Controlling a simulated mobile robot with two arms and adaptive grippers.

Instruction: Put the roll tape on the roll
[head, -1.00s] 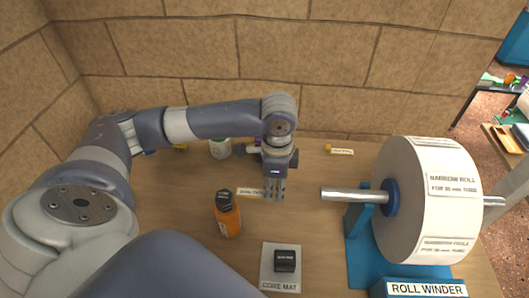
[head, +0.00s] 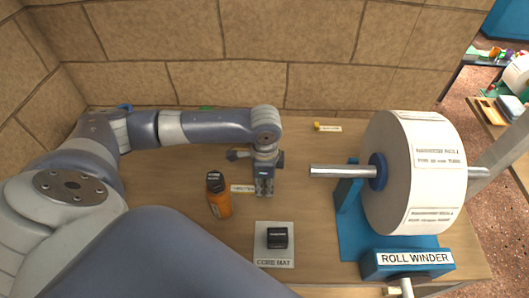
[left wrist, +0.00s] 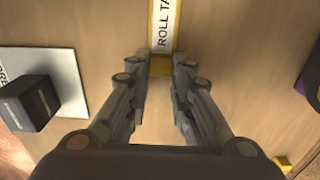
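The roll tape, a small yellow block (left wrist: 160,67), lies at the end of its white and yellow label strip (left wrist: 165,25) in the left wrist view. My left gripper (left wrist: 161,72) points down with its fingers drawn in on both sides of this block, which fills the gap between the tips. In the head view the left gripper (head: 264,192) is low over the table, and its fingers hide the block. The roll is a large white paper roll (head: 405,165) on a metal shaft in the blue roll winder (head: 410,262) at right. My right gripper is not in view.
A core mat (head: 274,257) with a black block (head: 277,237) lies in front. Another small yellow block (head: 317,126) with a label lies farther back. A brick wall (head: 220,60) closes the back.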

